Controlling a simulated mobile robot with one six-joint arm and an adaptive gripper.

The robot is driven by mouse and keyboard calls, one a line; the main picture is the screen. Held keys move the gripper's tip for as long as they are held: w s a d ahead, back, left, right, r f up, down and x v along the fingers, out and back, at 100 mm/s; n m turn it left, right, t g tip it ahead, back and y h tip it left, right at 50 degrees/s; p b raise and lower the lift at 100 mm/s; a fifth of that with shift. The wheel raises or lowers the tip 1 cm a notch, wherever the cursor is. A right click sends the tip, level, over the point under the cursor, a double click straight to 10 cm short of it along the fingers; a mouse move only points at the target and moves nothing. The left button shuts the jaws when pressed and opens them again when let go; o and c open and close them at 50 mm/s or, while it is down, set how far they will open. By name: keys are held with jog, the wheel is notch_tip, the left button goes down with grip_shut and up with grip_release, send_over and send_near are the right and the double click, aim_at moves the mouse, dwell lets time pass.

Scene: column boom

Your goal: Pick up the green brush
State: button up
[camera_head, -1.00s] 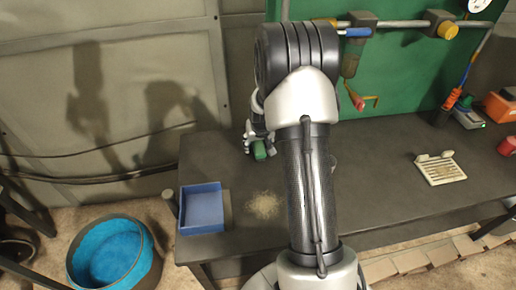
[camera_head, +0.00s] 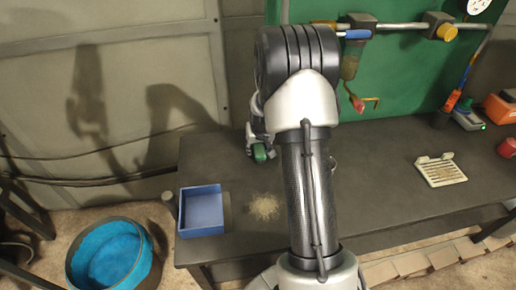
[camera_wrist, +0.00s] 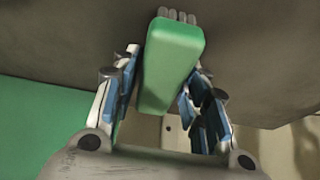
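The green brush (camera_wrist: 172,65) lies between the two fingers of my gripper (camera_wrist: 163,75) in the wrist view, with a row of grey bristles at its far end. A narrow gap shows between the brush and the left finger. The right finger is very close to the brush, and I cannot tell if it touches. The gripper appears open around it. In the head view, part of the brush (camera_head: 260,153) shows low over the back left of the dark table, with my gripper (camera_head: 257,143) around it. My arm hides part of the gripper.
A blue tray (camera_head: 186,213) sits on the dark table (camera_head: 380,150) at its left front, beside a patch of crumbs (camera_head: 264,206). A pale slotted rack (camera_head: 441,170) is to the right. A blue-lined bucket (camera_head: 110,255) stands on the floor. A green panel (camera_head: 410,75) rises behind.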

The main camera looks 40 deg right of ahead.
jog(key=shift+s+f, duration=0.15)
jog(key=shift+f, duration=0.05)
jog(key=c, duration=0.7)
jog(key=shift+c, duration=0.2)
jog(key=shift+r, duration=0.15)
notch_tip(320, 180, up, 20)
jog(key=p, duration=0.6)
jog(key=shift+r, duration=0.2)
jog(key=o, duration=0.6)
jog(key=c, duration=0.3)
